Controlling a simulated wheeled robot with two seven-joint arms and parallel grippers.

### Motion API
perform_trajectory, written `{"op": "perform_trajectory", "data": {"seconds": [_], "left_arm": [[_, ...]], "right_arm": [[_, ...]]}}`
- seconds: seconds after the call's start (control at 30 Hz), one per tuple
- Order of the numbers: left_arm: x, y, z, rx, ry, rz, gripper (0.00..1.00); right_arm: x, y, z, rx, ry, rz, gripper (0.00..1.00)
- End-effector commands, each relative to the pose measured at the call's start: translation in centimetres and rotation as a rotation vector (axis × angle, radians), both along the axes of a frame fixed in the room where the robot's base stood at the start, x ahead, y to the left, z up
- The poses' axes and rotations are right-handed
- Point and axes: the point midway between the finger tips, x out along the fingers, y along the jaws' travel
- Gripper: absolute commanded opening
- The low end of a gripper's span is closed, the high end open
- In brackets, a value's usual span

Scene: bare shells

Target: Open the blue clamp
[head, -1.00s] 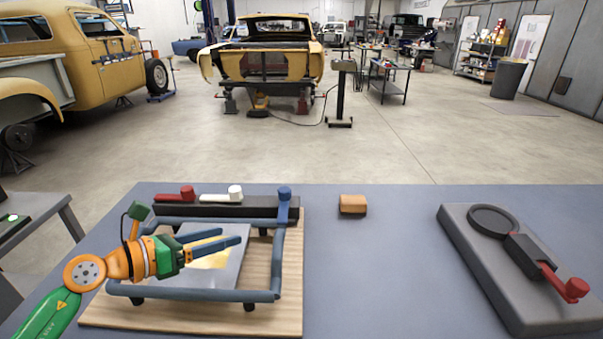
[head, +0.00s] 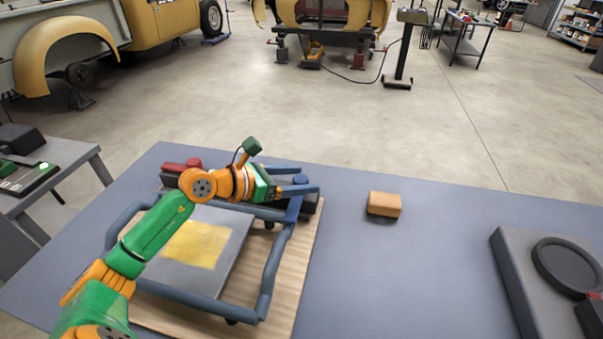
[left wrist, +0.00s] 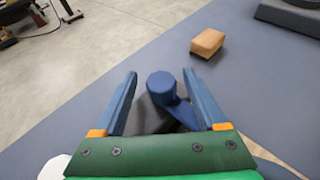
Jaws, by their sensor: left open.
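The blue clamp (head: 294,208) is a blue lever with a round knob at the right end of a dark bar on a fixture. In the left wrist view the blue clamp's knob (left wrist: 161,84) lies between my two fingers, with a gap on each side. My left gripper (head: 313,179) is open, its blue-grey fingers on either side of the knob; in the left wrist view the gripper (left wrist: 160,73) seems not to touch it. A red clamp (head: 182,165) is partly visible on the bar's left; the white one is hidden behind my arm in the head view.
The fixture has a blue-grey tube frame (head: 268,275) over a grey plate with a yellow patch (head: 196,243) on a wooden board (head: 298,262). A tan block (head: 384,204) lies right of it. A dark grey base with a ring (head: 508,270) stands at right. Table between is clear.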

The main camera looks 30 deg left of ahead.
Motion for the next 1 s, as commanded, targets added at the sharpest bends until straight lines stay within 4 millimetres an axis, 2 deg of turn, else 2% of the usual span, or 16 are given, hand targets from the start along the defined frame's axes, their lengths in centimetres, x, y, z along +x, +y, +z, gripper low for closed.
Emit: {"op": "perform_trajectory", "data": {"seconds": [0.3, 0.33, 0.6, 1.0], "left_arm": [[0.54, -0.4, -0.34, 0.002, 0.001, -0.002, 0.74], [0.54, -0.4, -0.33, 0.002, 0.001, -0.002, 0.71], [0.53, -0.38, -0.32, 0.002, 0.0, -0.002, 0.0], [0.53, -0.36, -0.3, 0.002, 0.0, -0.002, 0.0]], "right_arm": [[0.2, 0.06, 0.19, 0.001, -0.004, 0.0, 0.5], [0.21, 0.06, 0.18, 0.001, -0.004, 0.0, 0.5], [0.28, 0.1, 0.18, 0.001, -0.006, 0.0, 0.5], [0.31, 0.1, 0.2, 0.002, -0.007, -0.001, 0.5]]}}
